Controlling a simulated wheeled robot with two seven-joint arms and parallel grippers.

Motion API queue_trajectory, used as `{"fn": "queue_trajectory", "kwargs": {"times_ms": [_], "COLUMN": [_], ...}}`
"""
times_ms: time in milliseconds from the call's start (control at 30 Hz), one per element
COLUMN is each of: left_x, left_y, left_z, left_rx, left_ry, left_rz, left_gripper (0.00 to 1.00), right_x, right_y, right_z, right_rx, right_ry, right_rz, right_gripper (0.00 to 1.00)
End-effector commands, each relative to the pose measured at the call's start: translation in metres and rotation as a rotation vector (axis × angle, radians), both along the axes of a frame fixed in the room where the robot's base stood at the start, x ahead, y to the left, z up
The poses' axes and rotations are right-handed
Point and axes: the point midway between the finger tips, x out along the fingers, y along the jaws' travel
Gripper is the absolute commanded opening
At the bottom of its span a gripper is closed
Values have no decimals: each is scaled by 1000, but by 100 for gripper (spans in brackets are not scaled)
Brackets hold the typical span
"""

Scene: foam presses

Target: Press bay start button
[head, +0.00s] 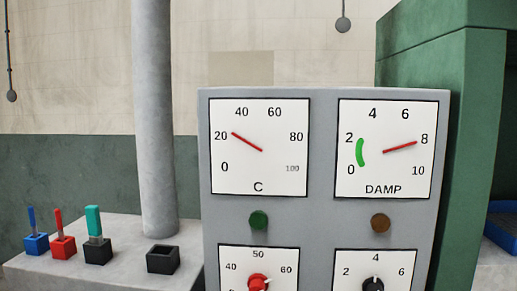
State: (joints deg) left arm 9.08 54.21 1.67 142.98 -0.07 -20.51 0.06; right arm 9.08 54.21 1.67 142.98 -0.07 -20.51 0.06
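A grey control panel (323,150) fills the middle of the head view. It carries a square gauge marked C (260,172), with its red needle near 20. Beside it is a gauge marked DAMP (385,172), its needle near 8, outside a green band around 0 to 2. A green round button or lamp (259,220) sits below the C gauge, and a dark amber one (380,223) below the DAMP gauge. None shows a start label. Lower down are a dial with a red knob (258,282) and one with a black knob (373,285), both cut off. Neither gripper is in view.
On a grey ledge (120,240) at left stand blue (36,243), red (63,246) and black (98,250) holders with upright tools, and an empty-looking black holder (163,259). A grey column (155,120) rises behind. A green machine frame (470,150) is at right.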

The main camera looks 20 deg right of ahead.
Motion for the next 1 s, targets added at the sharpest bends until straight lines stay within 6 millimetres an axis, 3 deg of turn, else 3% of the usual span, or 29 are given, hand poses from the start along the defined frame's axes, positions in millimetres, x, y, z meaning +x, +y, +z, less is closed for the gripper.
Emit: {"fn": "queue_trajectory", "kwargs": {"times_ms": [300,1000], "left_x": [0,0], "left_y": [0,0], "left_z": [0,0], "left_rx": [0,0], "left_ry": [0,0], "left_rz": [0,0], "left_gripper": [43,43], "right_x": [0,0], "right_y": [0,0], "right_z": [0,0], "right_rx": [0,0], "right_ry": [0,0], "right_rz": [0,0], "right_gripper": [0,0]}}
